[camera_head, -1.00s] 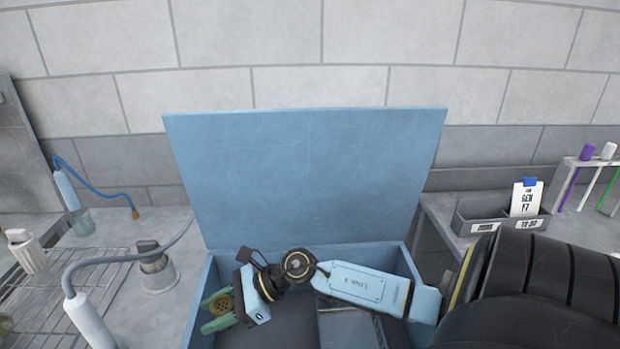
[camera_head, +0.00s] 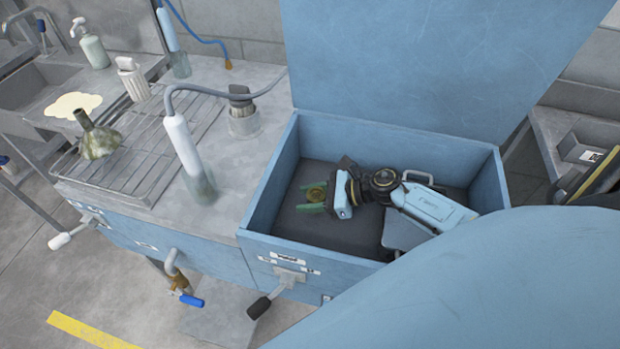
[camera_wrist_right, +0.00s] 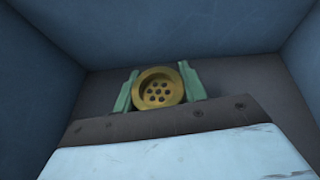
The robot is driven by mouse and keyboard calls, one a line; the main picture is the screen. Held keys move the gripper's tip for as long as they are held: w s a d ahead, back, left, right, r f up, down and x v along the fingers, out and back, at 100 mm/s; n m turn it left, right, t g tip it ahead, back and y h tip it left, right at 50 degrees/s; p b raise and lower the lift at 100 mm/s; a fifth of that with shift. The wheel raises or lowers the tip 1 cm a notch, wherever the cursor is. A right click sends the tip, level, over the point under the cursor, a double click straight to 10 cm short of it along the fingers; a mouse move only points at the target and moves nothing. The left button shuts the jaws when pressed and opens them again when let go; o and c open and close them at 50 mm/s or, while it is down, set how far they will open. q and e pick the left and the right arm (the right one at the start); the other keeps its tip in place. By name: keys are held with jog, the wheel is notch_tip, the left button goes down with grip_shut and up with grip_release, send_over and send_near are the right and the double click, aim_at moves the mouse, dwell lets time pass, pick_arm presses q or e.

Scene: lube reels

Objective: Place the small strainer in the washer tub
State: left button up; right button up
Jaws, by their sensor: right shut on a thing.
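The small strainer (camera_head: 317,191) is a round brass cup with holes in its bottom. It also shows in the right wrist view (camera_wrist_right: 158,90), held between two green fingers. My right gripper (camera_head: 302,197) is shut on it, inside the washer tub (camera_head: 276,178), near the tub's left side. The washer tub is a blue box with a dark floor and its lid (camera_head: 400,70) raised. I cannot tell whether the strainer touches the floor. My left gripper is not in view.
A grey handle (camera_head: 417,177) and a grey block (camera_head: 405,232) are in the tub's right part. Left of the tub are a hose with a white nozzle (camera_head: 182,145), a wire rack (camera_head: 150,150) and a dirty funnel-like part (camera_head: 97,138). Dark floor around the strainer is clear.

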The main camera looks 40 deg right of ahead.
jog(key=shift+f, duration=0.55)
jog(key=shift+f+b, duration=0.2)
jog(key=shift+b, duration=0.1)
jog(key=o, duration=1)
jog(key=shift+o, duration=0.2)
jog(key=shift+r, duration=0.1)
jog(key=shift+r+p, duration=0.2)
jog(key=shift+p, duration=0.15)
jog(key=v, duration=1)
jog(key=shift+s+d, duration=0.3)
jog(key=shift+s+d+r, duration=0.3)
jog(key=shift+s+d, duration=0.05)
jog(key=shift+d, duration=0.05)
